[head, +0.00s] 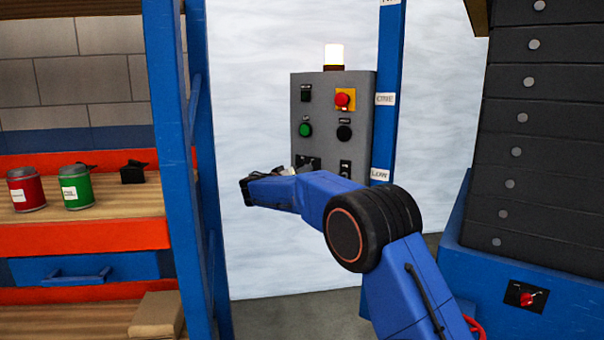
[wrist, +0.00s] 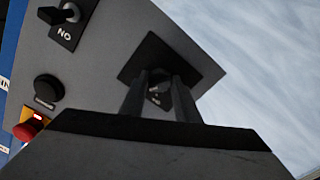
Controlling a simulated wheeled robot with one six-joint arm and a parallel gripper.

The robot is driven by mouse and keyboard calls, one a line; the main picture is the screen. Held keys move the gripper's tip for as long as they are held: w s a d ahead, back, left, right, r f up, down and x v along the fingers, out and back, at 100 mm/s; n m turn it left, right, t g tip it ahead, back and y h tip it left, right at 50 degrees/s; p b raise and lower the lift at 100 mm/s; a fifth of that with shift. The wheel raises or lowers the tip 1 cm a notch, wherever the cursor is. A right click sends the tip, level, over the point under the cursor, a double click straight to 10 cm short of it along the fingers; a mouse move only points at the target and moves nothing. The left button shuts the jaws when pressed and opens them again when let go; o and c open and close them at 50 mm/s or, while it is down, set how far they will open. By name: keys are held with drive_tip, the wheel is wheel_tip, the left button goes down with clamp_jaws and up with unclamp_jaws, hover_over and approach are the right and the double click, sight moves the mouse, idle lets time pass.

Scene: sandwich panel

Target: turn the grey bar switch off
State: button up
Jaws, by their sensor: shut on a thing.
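The grey control panel (head: 362,110) stands beside a blue post in the head view. The grey bar switch (wrist: 159,96) sits on a square black plate (wrist: 205,70) in the wrist view, mostly hidden by my fingers. My gripper (wrist: 158,84) is shut on it, one finger on each side. In the head view my gripper (head: 304,168) reaches the panel's lower left, partly hidden by my wrist. The bar's exact angle and its label cannot be read.
A black lever switch (wrist: 66,15) is close by on the panel. A black button (head: 344,133), a green button (head: 305,130) and a red button (head: 342,99) sit above. A lit lamp (head: 334,54) tops the panel. Shelving with cans (head: 76,187) stands left.

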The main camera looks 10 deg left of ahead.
drive_tip(key=shift+n, duration=0.3)
drive_tip(key=n, duration=1.1)
idle(0.6)
drive_tip(key=o, duration=1)
drive_tip(key=shift+o, duration=0.2)
drive_tip(key=shift+s+a+r, duration=0.1)
drive_tip(key=shift+s, duration=0.05)
drive_tip(key=v, duration=1.1)
drive_tip(key=shift+s+a, duration=0.15)
drive_tip(key=shift+s, duration=0.2)
